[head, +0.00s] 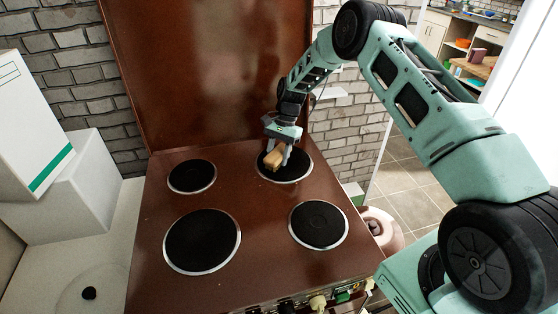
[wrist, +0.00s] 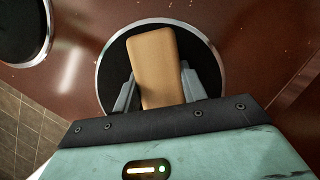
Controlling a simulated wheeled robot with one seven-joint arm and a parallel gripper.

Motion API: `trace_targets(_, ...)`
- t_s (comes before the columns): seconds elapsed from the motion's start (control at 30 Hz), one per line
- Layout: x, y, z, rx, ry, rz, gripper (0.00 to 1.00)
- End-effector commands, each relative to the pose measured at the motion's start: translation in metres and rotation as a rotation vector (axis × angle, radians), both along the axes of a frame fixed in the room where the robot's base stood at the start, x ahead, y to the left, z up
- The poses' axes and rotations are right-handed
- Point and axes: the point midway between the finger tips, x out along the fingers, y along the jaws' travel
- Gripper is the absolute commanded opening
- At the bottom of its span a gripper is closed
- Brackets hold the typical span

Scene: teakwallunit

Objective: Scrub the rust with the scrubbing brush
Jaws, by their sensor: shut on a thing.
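The scrubbing brush (head: 274,158) is a small block with a tan wooden back. My gripper (head: 277,152) is shut on it, over the back right burner (head: 293,174) of the brown stove. In the wrist view the brush (wrist: 163,66) lies between the two grey fingers of my gripper (wrist: 160,90), with the black burner disc (wrist: 204,58) behind it. Its bristles are hidden, and I cannot tell whether it touches the burner. No separate rust patch stands out; the stove top (head: 255,222) and the upright panel behind it are reddish brown throughout.
Three other burners, at back left (head: 192,176), front left (head: 202,241) and front right (head: 318,225), are bare. A brick wall (head: 348,125) stands behind. White boxes (head: 75,190) stand on the left. Knobs (head: 318,302) line the stove's front edge.

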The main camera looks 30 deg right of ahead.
Motion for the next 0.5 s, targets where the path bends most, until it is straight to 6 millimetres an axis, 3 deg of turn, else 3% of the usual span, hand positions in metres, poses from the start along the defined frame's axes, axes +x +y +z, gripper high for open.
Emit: trace_targets(0.5,0.029,-0.006,-0.002,0.000,-0.002,-0.001,0.23)
